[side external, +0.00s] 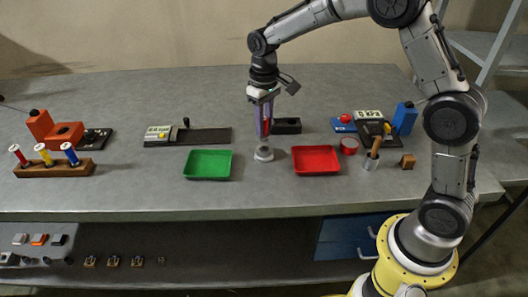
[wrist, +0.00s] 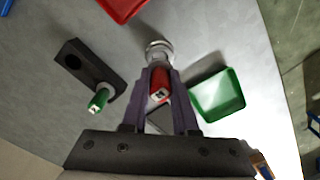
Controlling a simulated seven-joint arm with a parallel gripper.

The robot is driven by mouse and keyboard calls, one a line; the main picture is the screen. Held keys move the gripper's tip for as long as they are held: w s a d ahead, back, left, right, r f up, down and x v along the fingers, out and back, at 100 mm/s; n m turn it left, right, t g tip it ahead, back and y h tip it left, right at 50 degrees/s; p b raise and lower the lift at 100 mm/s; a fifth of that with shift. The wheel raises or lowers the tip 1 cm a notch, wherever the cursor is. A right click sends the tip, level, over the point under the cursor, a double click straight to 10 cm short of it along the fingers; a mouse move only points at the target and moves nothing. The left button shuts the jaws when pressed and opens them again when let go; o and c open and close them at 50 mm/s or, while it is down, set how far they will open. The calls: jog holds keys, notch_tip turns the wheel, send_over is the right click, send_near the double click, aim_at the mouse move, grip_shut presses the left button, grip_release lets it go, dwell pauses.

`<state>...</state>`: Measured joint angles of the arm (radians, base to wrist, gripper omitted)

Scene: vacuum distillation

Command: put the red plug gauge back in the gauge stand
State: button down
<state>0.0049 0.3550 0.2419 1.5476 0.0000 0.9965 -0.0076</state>
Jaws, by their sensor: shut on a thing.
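My gripper (side external: 262,135) has purple fingers and points down over the bench. It is shut on the red plug gauge (wrist: 160,84), whose red handle shows between the fingers in the wrist view. A round silver piece (side external: 264,154) is right below the fingertips; it also shows in the wrist view (wrist: 158,48). Whether the gauge's lower end is inside it is hidden. The gauge stand (wrist: 85,66) is a dark block with one open, empty hole and a green plug gauge (wrist: 99,100) at its other end. In the side view the stand (side external: 288,126) is just behind my gripper.
A green tray (side external: 208,177) and a red tray (side external: 316,172) flank the silver piece. A red round container (side external: 349,146), a metal cup (side external: 371,163) and a wooden block (side external: 407,161) are to the right. A wooden rack (side external: 55,169) stands far left.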

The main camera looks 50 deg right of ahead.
jog(key=shift+r+n, duration=0.25)
jog(key=shift+n, duration=0.15)
jog(key=w+d+r, duration=0.2)
jog(key=d, duration=1.3)
jog(key=shift+m, duration=0.4)
jog(key=shift+s+f, duration=0.1)
jog(key=shift+f, duration=2.45)
jog(key=shift+f, duration=1.05)
jog(key=shift+c, duration=0.2)
grip_release()
jog(key=shift+r, duration=0.1)
